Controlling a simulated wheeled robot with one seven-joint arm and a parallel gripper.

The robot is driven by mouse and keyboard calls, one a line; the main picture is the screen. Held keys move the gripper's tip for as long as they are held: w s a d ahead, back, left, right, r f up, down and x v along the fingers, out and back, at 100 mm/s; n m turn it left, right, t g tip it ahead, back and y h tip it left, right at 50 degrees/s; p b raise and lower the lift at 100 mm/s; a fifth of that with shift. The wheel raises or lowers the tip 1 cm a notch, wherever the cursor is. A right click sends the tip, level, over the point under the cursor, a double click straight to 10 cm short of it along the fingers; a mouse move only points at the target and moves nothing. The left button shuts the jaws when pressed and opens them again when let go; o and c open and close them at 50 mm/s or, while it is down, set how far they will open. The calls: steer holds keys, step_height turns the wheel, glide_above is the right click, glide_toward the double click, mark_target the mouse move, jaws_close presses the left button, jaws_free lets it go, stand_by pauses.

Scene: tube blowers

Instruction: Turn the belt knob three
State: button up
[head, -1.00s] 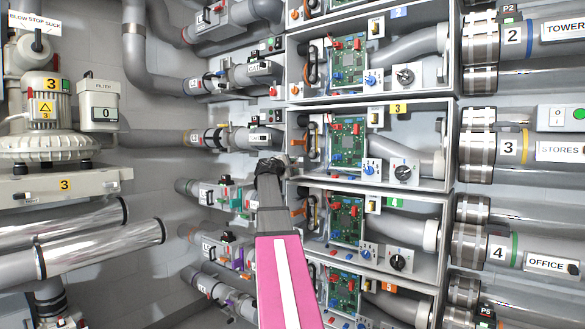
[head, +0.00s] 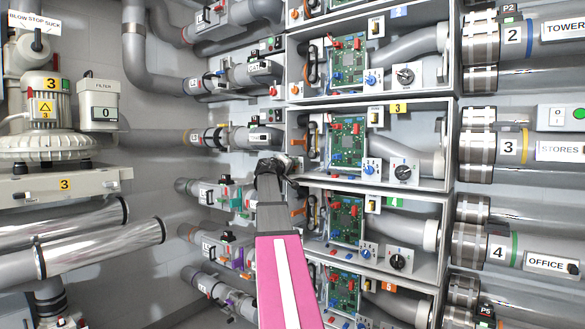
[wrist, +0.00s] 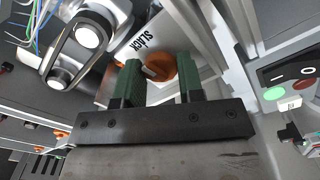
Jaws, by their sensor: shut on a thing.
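In the wrist view an orange belt knob (wrist: 162,62) sits on a pale plate marked "SLACK" (wrist: 130,46). My gripper (wrist: 160,76) has one green finger on each side of the knob and is shut on it. The fingers hide parts of the knob's sides. A dark belt (wrist: 50,32) runs round two pale pulleys to the left. In the head view my gripper (head: 283,167) is at the left edge of the compartment tagged 3 (head: 398,107). The knob cannot be made out there.
Compartment 3 holds a green circuit board (head: 348,144) and a black dial (head: 403,172). Similar compartments stand above and below. A control box with a green button (wrist: 273,93) is at the right in the wrist view. Grey pipes (head: 205,136) lie left of my gripper.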

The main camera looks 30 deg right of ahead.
steer(key=shift+m, duration=0.7)
steer(key=shift+f, duration=0.1)
steer(key=o, duration=0.6)
steer(key=shift+o, duration=0.2)
steer(key=v, duration=1.1)
